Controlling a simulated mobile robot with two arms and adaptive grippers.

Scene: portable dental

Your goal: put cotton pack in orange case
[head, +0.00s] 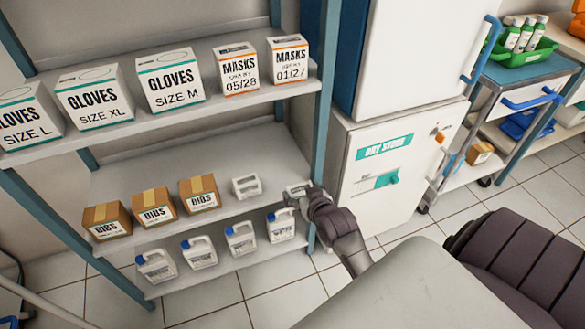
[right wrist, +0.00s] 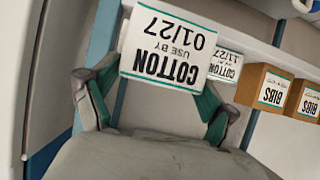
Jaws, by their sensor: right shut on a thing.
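A white cotton pack (right wrist: 168,48), labelled COTTON, use by 01/27, is between the fingers of my right gripper (right wrist: 150,88) in the right wrist view. In the head view this pack (head: 298,187) is at the right end of the middle shelf, partly hidden by my right gripper (head: 300,199), which is shut on it. I cannot tell whether it is clear of the shelf. A second cotton pack (head: 246,187) stands on the shelf to its left. An orange item (head: 577,25) is cut off at the upper right edge; I cannot tell if it is the case. My left gripper is not in view.
Brown BIBS boxes (head: 153,208) stand on the same shelf (head: 225,212). Gloves and masks boxes (head: 170,80) are above, white jugs (head: 240,238) below. A blue shelf post (head: 325,90) is close to my right gripper. A cart (head: 520,72) with a green tray (head: 520,52) stands at right.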

